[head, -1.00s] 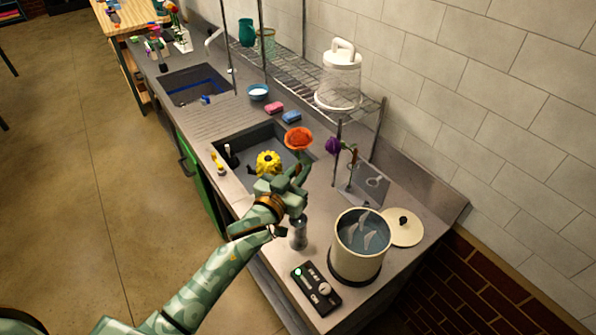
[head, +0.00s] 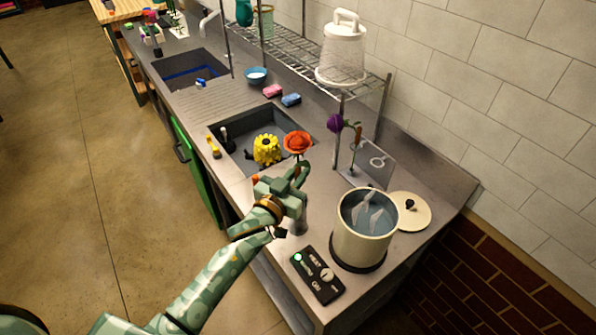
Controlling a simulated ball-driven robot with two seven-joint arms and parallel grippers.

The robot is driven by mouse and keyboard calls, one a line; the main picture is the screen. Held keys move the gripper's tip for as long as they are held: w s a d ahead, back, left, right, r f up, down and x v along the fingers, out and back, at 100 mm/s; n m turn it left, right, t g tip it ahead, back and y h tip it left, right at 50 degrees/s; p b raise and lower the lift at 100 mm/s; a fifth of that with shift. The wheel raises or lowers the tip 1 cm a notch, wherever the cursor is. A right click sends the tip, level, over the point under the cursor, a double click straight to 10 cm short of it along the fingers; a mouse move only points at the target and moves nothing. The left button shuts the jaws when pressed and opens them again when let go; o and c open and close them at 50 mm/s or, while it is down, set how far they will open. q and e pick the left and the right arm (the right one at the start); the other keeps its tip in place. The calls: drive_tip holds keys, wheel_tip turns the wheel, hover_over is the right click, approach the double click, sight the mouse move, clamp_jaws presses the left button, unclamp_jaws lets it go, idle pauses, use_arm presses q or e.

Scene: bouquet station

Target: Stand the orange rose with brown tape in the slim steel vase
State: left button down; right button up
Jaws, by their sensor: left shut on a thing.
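The orange rose (head: 298,142) is upright, its bloom above my left gripper (head: 293,181). The left gripper is shut on its stem, over the counter near the front sink. The slim steel vase (head: 299,222) stands on the counter just below the gripper, partly hidden by it. The lower stem and the vase mouth are hidden, so I cannot tell whether the stem is inside. The brown tape cannot be made out. My right gripper is not in view.
A cream pot of water (head: 358,242) stands right of the vase, its lid (head: 411,211) beside it. A control box (head: 317,275) lies in front. A yellow flower (head: 267,149) shows at the sink (head: 238,165). A purple flower (head: 335,123) stands by the rack.

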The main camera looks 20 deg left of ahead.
use_arm(q)
drive_tip(key=shift+f, duration=0.55)
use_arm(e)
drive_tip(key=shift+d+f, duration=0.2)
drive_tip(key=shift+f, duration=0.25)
use_arm(q)
drive_tip(key=shift+f+b, duration=0.1)
drive_tip(key=shift+b, duration=0.2)
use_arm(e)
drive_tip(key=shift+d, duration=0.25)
